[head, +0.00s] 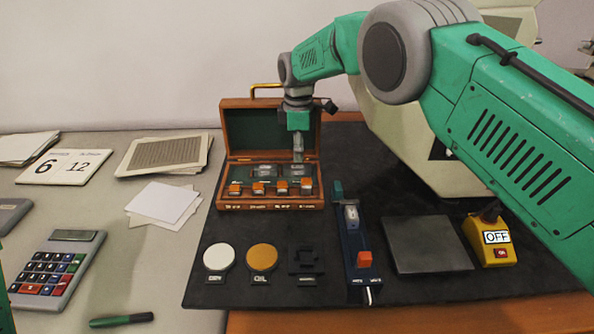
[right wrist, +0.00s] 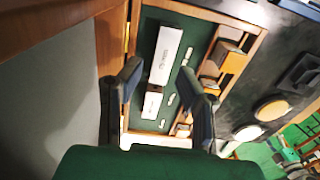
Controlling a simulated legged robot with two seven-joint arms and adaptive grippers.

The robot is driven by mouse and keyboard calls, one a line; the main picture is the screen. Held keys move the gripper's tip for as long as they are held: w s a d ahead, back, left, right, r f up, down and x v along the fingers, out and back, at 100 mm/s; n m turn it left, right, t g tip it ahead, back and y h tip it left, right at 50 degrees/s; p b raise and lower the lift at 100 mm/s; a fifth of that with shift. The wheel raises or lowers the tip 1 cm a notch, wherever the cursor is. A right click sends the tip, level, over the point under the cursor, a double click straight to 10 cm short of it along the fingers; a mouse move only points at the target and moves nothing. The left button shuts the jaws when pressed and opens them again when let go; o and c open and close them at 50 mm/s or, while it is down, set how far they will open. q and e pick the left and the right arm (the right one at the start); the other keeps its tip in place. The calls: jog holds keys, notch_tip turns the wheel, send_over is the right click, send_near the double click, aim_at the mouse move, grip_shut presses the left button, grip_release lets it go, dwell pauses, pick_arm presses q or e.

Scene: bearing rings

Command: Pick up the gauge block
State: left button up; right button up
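Two grey gauge blocks lie in the green-lined wooden case: one block (head: 263,170) left of the gripper, the other partly behind it. In the right wrist view they show as a longer block (right wrist: 165,55) and a shorter block (right wrist: 153,104), with small labels beside them. My right gripper (head: 298,157) points down over the open case. In the right wrist view its two fingers (right wrist: 164,95) are apart, with the shorter block seen between them and no block visibly gripped. Whether the fingertips reach block height is unclear. My left gripper is not in view.
The case's raised lid (head: 238,128) stands behind the blocks. Several orange-topped pieces (head: 258,188) line its front row. A white disc (head: 219,256), an orange disc (head: 261,257), a slim blue device (head: 354,240) and a grey plate (head: 430,244) occupy the dark mat (head: 330,205).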

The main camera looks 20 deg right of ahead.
aim_at(297, 166)
jog(key=shift+s+a+f, duration=0.1)
jog(key=shift+f, duration=0.4)
notch_tip(297, 166, down, 4)
jog(key=shift+a+f, duration=0.1)
grip_shut()
